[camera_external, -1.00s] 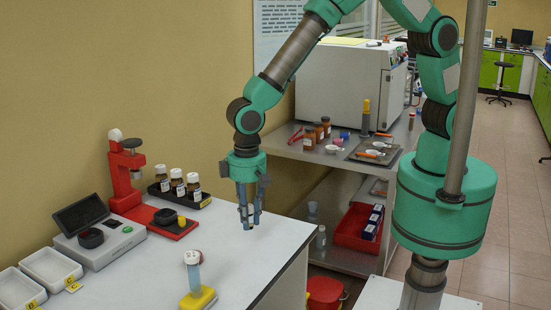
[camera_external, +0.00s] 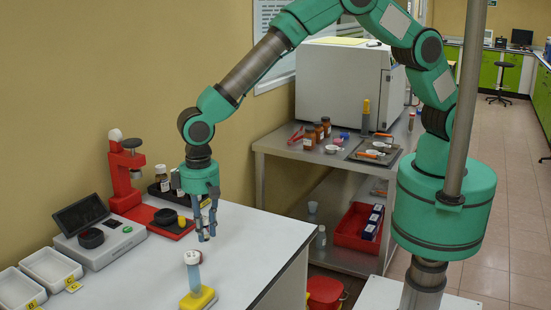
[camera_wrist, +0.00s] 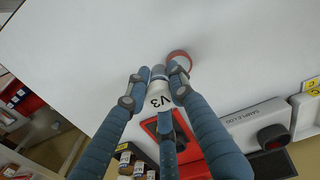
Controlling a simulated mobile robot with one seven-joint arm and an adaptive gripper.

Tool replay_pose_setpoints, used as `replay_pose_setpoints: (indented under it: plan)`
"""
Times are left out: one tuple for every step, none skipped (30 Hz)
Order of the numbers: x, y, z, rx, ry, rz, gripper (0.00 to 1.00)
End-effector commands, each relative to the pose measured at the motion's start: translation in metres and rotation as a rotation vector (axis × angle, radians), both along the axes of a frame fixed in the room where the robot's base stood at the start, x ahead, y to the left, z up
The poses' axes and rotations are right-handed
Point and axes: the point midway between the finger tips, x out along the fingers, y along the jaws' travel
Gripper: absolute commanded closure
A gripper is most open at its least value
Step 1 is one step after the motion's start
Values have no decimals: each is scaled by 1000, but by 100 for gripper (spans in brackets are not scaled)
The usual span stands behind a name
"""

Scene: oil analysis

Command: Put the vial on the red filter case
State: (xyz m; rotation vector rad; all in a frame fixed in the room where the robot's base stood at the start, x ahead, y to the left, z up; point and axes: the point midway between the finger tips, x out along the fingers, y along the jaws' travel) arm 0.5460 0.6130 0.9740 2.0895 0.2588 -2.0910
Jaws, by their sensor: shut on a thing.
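My gripper (camera_external: 206,233) is shut on the vial (camera_wrist: 159,97), a small white-labelled vial marked V3. In the wrist view, my gripper's (camera_wrist: 158,82) fingers sit around it, and in the external view they point down over the white bench. A round red-rimmed piece that looks like the red filter case (camera_wrist: 180,60) lies on the bench just beside the vial's end, partly covered by a finger.
Behind and left are a red press (camera_external: 124,172), a red plate (camera_external: 165,222), a rack of brown bottles (camera_external: 162,184) and a grey device (camera_external: 100,243). The bench's right side is clear.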

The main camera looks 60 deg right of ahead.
Motion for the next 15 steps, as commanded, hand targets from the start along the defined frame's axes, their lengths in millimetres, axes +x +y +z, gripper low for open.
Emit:
replay_pose_setpoints:
  plan:
    - [5,5,-1,0,-1,0,100]
    - [7,8,-2,0,-1,0,100]
    - [10,11,-2,1,-1,0,100]
    - [12,13,-2,1,-1,0,100]
    - [14,15,-2,0,-1,0,100]
    - [15,17,-2,0,0,0,100]
    - [16,18,-2,0,0,0,100]
    - [17,19,-2,0,0,0,100]
    - [18,20,-2,0,-1,0,100]
    - [18,20,-2,0,-1,0,100]
    - [19,21,-2,0,-1,0,100]
    - [19,21,-2,0,-1,0,100]
    - [19,21,-2,0,-1,0,100]
    - [19,21,-2,0,-1,0,100]
    - [19,21,-2,0,-1,0,100]
